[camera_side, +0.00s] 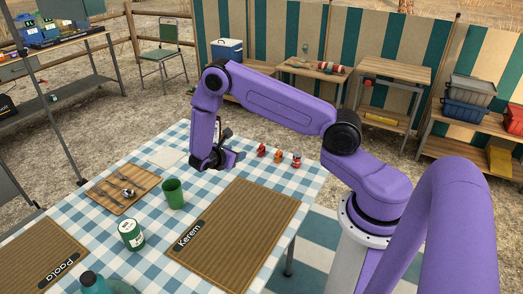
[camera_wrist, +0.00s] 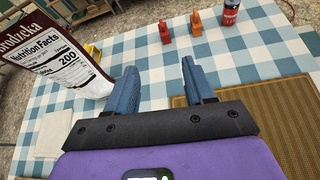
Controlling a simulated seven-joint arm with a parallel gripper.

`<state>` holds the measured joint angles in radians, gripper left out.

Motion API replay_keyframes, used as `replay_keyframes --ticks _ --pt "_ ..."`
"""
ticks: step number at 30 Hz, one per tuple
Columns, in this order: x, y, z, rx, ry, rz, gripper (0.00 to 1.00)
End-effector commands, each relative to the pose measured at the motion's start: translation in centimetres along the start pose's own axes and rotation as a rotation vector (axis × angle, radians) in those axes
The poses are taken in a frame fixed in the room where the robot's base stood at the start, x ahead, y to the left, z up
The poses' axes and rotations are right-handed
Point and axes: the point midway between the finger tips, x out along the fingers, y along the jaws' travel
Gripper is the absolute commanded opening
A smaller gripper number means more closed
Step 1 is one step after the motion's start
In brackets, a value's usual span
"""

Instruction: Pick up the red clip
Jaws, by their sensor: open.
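The red clip (camera_wrist: 164,33) stands on the checked tablecloth near the table's far edge. It also shows in the side view (camera_side: 262,150), just right of my gripper (camera_side: 236,157). An orange clip (camera_wrist: 196,24) stands to its right, a short gap away. In the wrist view the blue fingers of my gripper (camera_wrist: 157,68) are spread apart with only tablecloth showing between them. The red clip is beyond the fingertips, roughly in line with the gap, and is not touched.
A small can (camera_wrist: 230,12) stands right of the clips. A brown-and-white package (camera_wrist: 72,60) with a nutrition label is left of my fingers. Placemat (camera_side: 235,235), green cup (camera_side: 173,193), green-and-white tin (camera_side: 132,235) and wooden tray (camera_side: 113,203) occupy the table. Cloth between fingers and clips is clear.

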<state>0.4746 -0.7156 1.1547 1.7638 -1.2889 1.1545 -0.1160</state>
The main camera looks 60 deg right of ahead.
Motion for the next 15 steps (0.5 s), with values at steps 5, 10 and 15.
replay_keyframes --ticks 5,10,15 --pt "4.5 -0.4 -1.9 -0.092 -0.057 0.004 0.53" --pt "6.2 -0.6 -2.6 -0.126 -0.074 0.010 0.53" --pt "8.3 -0.7 -2.4 -0.128 -0.075 0.008 0.53"
